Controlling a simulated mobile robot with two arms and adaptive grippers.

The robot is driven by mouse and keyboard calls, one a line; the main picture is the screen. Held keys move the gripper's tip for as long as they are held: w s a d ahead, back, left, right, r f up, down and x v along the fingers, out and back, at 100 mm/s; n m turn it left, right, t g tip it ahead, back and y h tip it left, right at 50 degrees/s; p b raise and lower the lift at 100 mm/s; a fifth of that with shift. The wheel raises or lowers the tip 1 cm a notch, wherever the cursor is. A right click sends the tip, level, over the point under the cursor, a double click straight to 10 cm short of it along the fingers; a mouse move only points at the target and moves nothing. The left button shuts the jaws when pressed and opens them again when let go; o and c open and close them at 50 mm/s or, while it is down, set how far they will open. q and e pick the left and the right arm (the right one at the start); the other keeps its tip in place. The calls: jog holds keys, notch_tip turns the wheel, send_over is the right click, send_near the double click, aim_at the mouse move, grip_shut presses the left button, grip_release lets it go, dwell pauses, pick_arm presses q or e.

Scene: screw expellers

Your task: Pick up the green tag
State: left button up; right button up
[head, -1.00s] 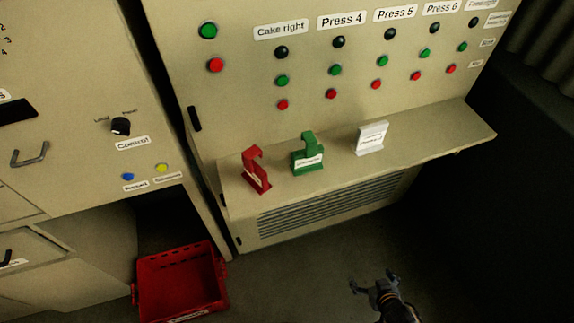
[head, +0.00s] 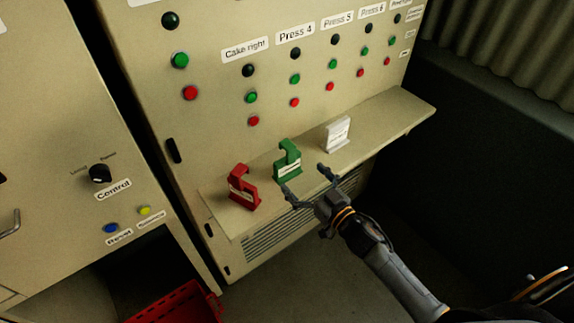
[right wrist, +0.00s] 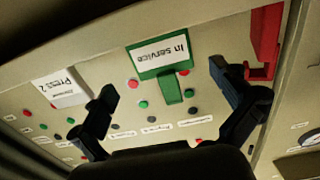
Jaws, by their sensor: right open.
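The green tag (head: 288,162) stands upright on the cabinet's shelf, between the red tag (head: 241,187) and the white tag (head: 338,133). My right gripper (head: 308,181) is open and empty, just in front of the shelf's edge and the green tag. In the right wrist view the green tag (right wrist: 160,58), with its "In service" label, shows between the two spread fingers (right wrist: 168,106) and beyond them. The fingers do not appear to touch it. My left gripper is not in view.
The shelf (head: 395,120) is bare right of the white tag. Behind it, the panel holds several buttons under labels such as Press 4 (head: 295,32). A red crate (head: 175,303) is on the floor at lower left. A dark wall (head: 470,130) stands at right.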

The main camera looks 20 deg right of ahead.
aim_at(288, 174)
jog(key=shift+p+x, duration=0.7)
jog(key=shift+x, duration=2.4)
jog(key=shift+s+a+r, duration=0.1)
jog(key=c, duration=1.1)
